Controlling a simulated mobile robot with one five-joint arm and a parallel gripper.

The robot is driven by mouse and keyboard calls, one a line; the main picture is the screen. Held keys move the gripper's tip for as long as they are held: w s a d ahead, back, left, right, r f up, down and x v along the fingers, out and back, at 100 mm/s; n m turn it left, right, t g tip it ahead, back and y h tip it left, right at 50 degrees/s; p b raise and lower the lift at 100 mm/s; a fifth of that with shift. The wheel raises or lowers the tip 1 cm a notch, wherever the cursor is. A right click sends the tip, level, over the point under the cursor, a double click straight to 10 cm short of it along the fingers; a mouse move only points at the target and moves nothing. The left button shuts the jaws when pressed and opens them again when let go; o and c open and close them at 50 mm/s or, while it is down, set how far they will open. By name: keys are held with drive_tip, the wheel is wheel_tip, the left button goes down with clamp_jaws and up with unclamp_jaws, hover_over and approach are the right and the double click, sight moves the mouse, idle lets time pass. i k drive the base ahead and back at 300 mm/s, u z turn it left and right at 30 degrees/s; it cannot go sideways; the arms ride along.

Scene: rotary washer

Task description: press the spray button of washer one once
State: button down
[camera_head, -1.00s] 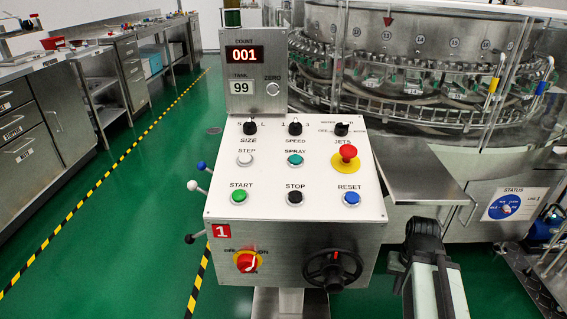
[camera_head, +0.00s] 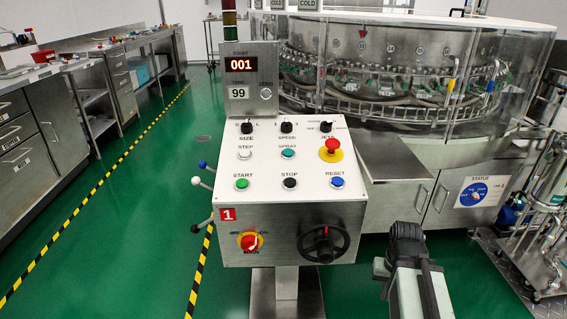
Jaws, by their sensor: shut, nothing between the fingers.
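The control panel of washer one (camera_head: 246,203) stands upright on a pedestal in front of me, with a red label "1" (camera_head: 227,214) on its front. Its spray button (camera_head: 288,153) is a teal round button in the upper button row, under the word SPRAY, between the white step button (camera_head: 245,154) and the red emergency knob (camera_head: 332,148). Below are the green start (camera_head: 242,183), black stop (camera_head: 290,183) and blue reset (camera_head: 337,182) buttons. Part of my arm shows at the lower right, apart from the panel. My gripper cannot be made out in this view.
A count display (camera_head: 243,65) reads 001, with 99 below it. A black handwheel (camera_head: 323,244) and red rotary switch (camera_head: 249,242) are on the panel's front; small levers project left. The washer (camera_head: 400,60) stands behind. Green floor is clear at left, before benches (camera_head: 30,140).

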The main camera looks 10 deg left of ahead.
sight(288, 152)
drive_tip(key=k, duration=0.2)
drive_tip(key=u, duration=4.55)
drive_tip(key=k, duration=2.35)
drive_tip(key=z, duration=0.6)
drive_tip(key=i, duration=1)
